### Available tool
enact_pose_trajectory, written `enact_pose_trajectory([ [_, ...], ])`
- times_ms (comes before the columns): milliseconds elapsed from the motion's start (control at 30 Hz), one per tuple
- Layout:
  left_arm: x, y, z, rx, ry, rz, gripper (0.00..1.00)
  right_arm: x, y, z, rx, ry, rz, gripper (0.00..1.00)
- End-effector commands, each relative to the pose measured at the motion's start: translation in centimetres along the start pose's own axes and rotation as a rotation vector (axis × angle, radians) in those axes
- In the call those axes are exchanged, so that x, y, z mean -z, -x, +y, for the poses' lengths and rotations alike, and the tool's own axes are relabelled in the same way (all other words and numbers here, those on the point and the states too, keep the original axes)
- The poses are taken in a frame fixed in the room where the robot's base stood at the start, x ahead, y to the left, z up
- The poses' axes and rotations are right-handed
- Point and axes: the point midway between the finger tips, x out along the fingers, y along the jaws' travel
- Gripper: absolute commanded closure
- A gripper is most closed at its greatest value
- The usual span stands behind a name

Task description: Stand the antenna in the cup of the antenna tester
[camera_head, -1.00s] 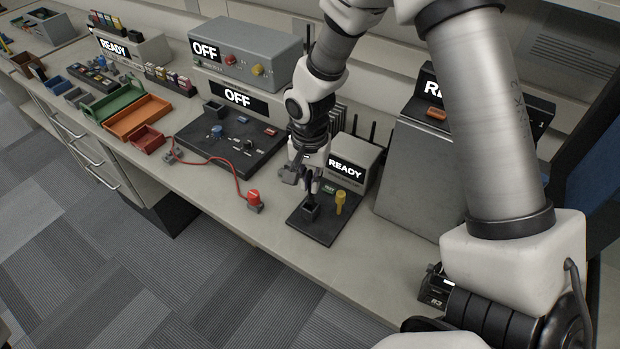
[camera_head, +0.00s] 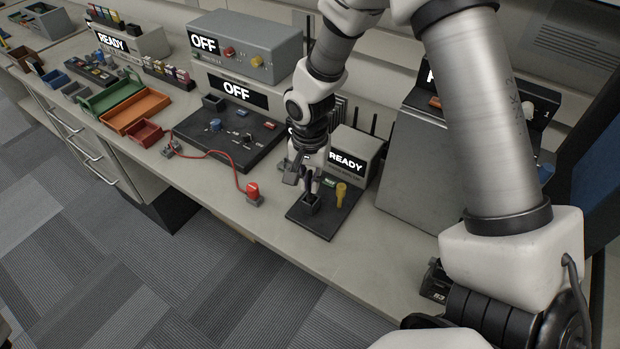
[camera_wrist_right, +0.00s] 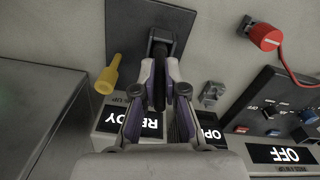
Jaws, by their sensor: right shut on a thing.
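The antenna tester has a dark base plate (camera_head: 322,222), a small square black cup (camera_head: 311,204) and a box labelled READY (camera_head: 352,158). My right gripper (camera_head: 306,176) is shut on the dark, slim antenna (camera_head: 308,187) above the plate. The antenna's lower end meets the cup's opening in the head view; how deep it sits is hard to tell. In the right wrist view, the antenna (camera_wrist_right: 160,72) is between the fingertips (camera_wrist_right: 162,76) and lines up with the cup (camera_wrist_right: 159,42). My left gripper is not in view.
A yellow post (camera_head: 341,194) stands on the plate beside the cup. A red plug (camera_head: 253,191) on a red cable lies to the left, near a dark panel (camera_head: 228,140). A grey sloped cabinet (camera_head: 408,185) stands to the right. The bench front is clear.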

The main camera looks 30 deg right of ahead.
Motion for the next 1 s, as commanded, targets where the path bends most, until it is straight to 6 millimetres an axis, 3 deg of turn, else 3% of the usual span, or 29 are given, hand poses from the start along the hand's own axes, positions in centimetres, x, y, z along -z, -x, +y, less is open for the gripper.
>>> enact_pose_trajectory([
  [367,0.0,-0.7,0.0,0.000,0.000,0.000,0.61,0.0,-1.0,0.0,0.000,0.000,0.000,1.00],
  [400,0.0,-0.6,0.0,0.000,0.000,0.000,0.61,0.0,-0.9,0.0,0.000,0.000,0.000,0.75],
  [433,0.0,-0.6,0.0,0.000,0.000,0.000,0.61,0.0,-0.9,0.0,0.000,0.000,0.000,0.65],
  [467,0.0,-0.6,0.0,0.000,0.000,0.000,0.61,0.0,-0.9,0.0,0.000,0.000,0.000,0.60],
  [800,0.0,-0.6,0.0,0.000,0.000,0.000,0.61,0.0,-0.6,0.0,0.001,0.000,0.001,0.60],
  [1000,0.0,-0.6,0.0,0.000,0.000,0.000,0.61,0.1,2.9,-0.1,0.005,0.000,0.004,0.60],
])
